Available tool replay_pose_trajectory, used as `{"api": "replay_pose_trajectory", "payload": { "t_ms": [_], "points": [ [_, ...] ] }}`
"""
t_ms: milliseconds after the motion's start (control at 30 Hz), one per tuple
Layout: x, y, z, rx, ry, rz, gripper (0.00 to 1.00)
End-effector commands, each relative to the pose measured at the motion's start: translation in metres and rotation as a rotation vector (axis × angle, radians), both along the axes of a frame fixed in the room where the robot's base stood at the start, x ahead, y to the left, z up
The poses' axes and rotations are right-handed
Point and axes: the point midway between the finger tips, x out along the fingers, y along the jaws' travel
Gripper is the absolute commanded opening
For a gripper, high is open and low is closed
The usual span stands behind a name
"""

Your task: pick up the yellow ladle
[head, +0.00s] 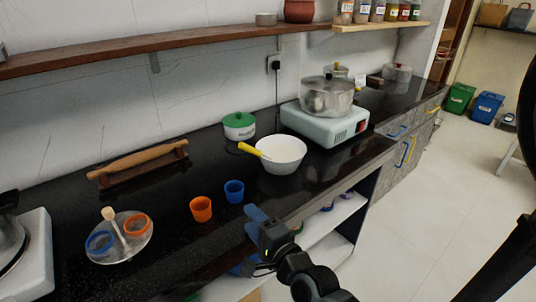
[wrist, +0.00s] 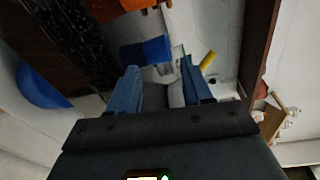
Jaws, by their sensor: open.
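My gripper (head: 257,220) is at the counter's front edge, in front of the bowl and apart from the ladle. In the wrist view its two blue fingers (wrist: 158,72) are spread with nothing held between them. A short yellow piece (wrist: 208,60) shows beyond the right finger there; I cannot tell for sure whether it is the ladle's handle.
A blue cup (head: 234,191) and an orange cup (head: 201,209) stand near my gripper. A green-lidded pot (head: 239,126) is behind the bowl. A stove (head: 325,124) with a pot (head: 327,97) stands right. A wall shelf (head: 160,43) runs above the counter.

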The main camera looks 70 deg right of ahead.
Motion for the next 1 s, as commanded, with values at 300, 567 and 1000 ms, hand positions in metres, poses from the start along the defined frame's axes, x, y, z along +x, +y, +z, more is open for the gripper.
{"api": "replay_pose_trajectory", "payload": {
  "t_ms": [300, 567, 1000],
  "points": [
    [0.028, -0.126, 0.031, 0.339, -0.369, -0.174, 0.49],
    [0.035, -0.162, 0.041, 0.422, -0.469, -0.204, 0.49],
    [0.064, -0.202, 0.040, 0.420, -0.469, -0.202, 0.49]
  ]
}}
